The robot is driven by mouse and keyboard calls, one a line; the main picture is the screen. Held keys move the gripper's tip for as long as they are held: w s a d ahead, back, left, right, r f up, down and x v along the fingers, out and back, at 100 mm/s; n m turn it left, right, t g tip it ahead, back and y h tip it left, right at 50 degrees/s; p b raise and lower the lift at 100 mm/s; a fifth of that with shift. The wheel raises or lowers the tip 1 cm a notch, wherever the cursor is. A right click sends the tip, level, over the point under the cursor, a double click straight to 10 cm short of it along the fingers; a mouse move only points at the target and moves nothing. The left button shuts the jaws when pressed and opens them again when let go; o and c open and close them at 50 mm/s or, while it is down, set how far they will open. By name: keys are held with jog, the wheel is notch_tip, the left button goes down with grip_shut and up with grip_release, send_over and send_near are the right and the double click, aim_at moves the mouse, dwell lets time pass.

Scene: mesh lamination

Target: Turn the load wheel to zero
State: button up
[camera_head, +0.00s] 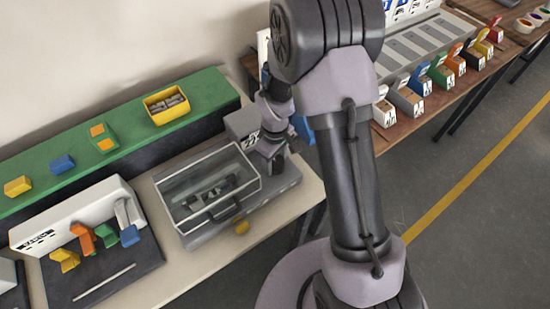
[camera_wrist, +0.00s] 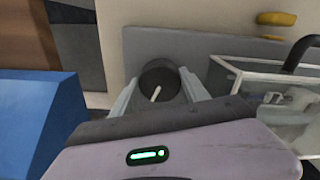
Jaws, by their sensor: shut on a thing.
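The load wheel (camera_wrist: 158,78) is a dark round knob with a pale line marked on its face, in the wrist view. My gripper (camera_wrist: 160,92) has its two grey fingers on either side of it and is shut on it. The pale line is tilted, its upper end leaning right in that view. In the head view, my gripper (camera_head: 277,160) is at the right end of the grey machine (camera_head: 285,183), and the wheel is hard to make out there. A clear-covered box (camera_head: 208,187) with a dark handle stands on the machine, left of my gripper.
A yellow knob (camera_head: 242,227) sticks out at the machine's front. A green shelf (camera_head: 130,132) with a yellow bin (camera_head: 166,104) runs behind the bench. A white stand with coloured levers (camera_head: 80,220) is at the left. A blue block (camera_wrist: 40,120) is close by in the wrist view.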

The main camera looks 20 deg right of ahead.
aim_at(275, 162)
jog(key=shift+n+p, duration=0.6)
jog(key=shift+n, duration=1.5)
jog(key=o, duration=1.4)
jog(key=shift+c, duration=0.2)
notch_tip(275, 162, up, 18)
jog(key=p, duration=0.5)
jog(key=shift+f, duration=0.25)
